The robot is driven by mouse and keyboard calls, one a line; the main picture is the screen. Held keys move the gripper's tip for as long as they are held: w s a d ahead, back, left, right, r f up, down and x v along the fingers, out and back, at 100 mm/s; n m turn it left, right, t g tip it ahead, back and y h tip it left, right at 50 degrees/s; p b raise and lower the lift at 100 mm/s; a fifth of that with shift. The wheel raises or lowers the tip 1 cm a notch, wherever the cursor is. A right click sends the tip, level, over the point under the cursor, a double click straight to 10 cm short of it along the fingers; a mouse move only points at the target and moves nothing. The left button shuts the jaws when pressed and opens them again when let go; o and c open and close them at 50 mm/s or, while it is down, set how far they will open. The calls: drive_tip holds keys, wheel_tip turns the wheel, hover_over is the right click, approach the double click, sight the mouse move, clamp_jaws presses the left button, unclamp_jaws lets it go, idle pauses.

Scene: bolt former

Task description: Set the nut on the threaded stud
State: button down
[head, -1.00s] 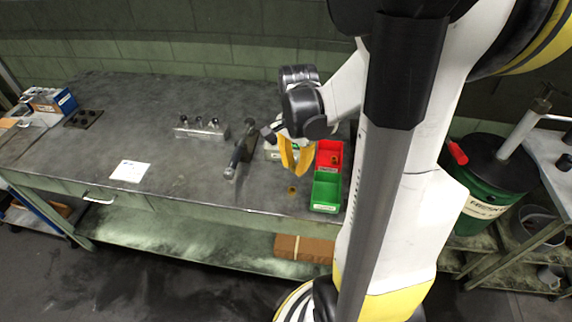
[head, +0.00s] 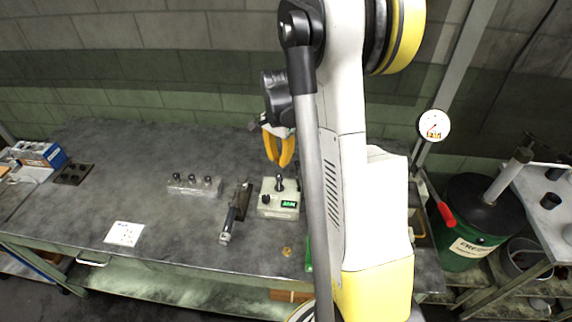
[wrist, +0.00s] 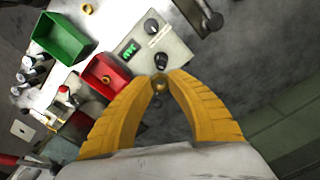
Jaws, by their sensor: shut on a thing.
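My gripper (head: 280,163) has yellow fingers pointing down above the bench, over a pale box with a green display (head: 265,212). In the wrist view the fingertips (wrist: 160,76) are closed on a small brass-coloured nut (wrist: 160,84), mostly hidden between them. The nut is too small to make out in the head view. A dark upright post (head: 279,182) stands on the box; it appears in the wrist view (wrist: 161,61) just beyond the fingertips, apart from the nut. I cannot tell whether it is the threaded stud, as no thread shows.
A dark clamp-like tool (head: 235,211) lies left of the box, and a clear block with several dark-topped pins (head: 194,187) farther left. A brass ring (head: 286,252) lies near the bench's front edge. A red bin (wrist: 93,72) and green bin (wrist: 62,36) stand beside the box.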

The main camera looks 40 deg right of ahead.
sight(279, 176)
drive_tip(key=shift+w+d, duration=0.15)
drive_tip(key=shift+w, duration=0.1)
drive_tip(key=shift+s+f+b, duration=0.15)
drive_tip(key=shift+f+b, duration=0.55)
drive_tip(key=shift+f, duration=0.2)
drive_tip(key=shift+f+b, duration=0.85)
drive_tip(key=shift+f, duration=0.7)
drive_tip(key=shift+f+b, duration=1.4)
drive_tip(key=shift+b, duration=0.05)
drive_tip(key=c, duration=1.3)
unclamp_jaws()
drive_tip(key=shift+o, duration=0.2)
wheel_tip(279, 176, up, 12)
